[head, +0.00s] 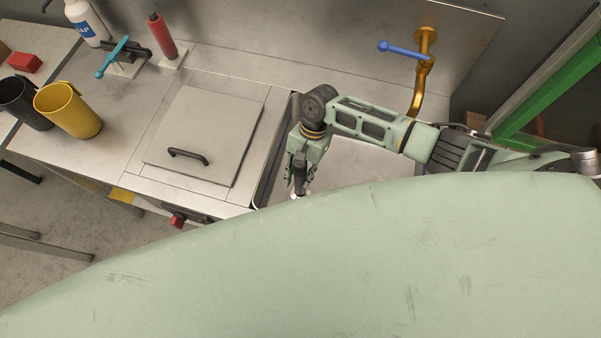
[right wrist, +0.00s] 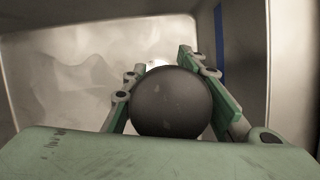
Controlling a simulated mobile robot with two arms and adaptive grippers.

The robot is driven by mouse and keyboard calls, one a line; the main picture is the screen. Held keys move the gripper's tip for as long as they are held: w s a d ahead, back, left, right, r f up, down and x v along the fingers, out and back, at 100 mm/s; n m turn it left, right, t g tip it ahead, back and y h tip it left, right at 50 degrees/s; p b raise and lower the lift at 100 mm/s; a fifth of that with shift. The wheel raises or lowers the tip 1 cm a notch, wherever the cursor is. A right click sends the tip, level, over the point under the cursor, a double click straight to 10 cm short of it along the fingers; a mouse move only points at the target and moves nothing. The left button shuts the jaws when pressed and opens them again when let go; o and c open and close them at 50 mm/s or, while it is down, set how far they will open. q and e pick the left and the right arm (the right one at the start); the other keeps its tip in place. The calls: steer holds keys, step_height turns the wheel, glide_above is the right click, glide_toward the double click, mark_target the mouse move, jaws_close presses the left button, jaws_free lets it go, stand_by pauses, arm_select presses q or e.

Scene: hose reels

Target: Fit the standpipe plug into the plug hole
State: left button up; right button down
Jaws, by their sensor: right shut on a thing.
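The right gripper (head: 298,192) points down into the sink basin (head: 362,158), near its left wall. In the right wrist view the right gripper (right wrist: 168,88) is shut on a dark round-topped thing, which I take to be the standpipe plug (right wrist: 171,102). Its lower part is hidden behind its own top. A small bright patch shows just beyond it, too little to identify. The plug hole cannot be made out in either view. The basin's pale metal inside (right wrist: 55,75) fills the left of the wrist view. My left gripper is not in view.
A brass tap (head: 418,85) with a blue lever rises behind the basin. A square lid with a black handle (head: 188,156) lies left of it. Yellow mug (head: 70,112), black mug (head: 18,98), red bottle (head: 162,35) and soap bottle (head: 86,22) stand further left.

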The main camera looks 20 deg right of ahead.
mark_target(301, 180)
steer(key=shift+p, duration=0.4)
steer(key=shift+p, duration=0.7)
stand_by(1.0)
steer(key=shift+f+b, duration=1.15)
steer(key=shift+f, duration=0.7)
steer(key=c, duration=1.3)
jaws_free()
steer(key=shift+c, duration=0.2)
steer(key=v, duration=1.2)
steer(key=shift+a, duration=0.15)
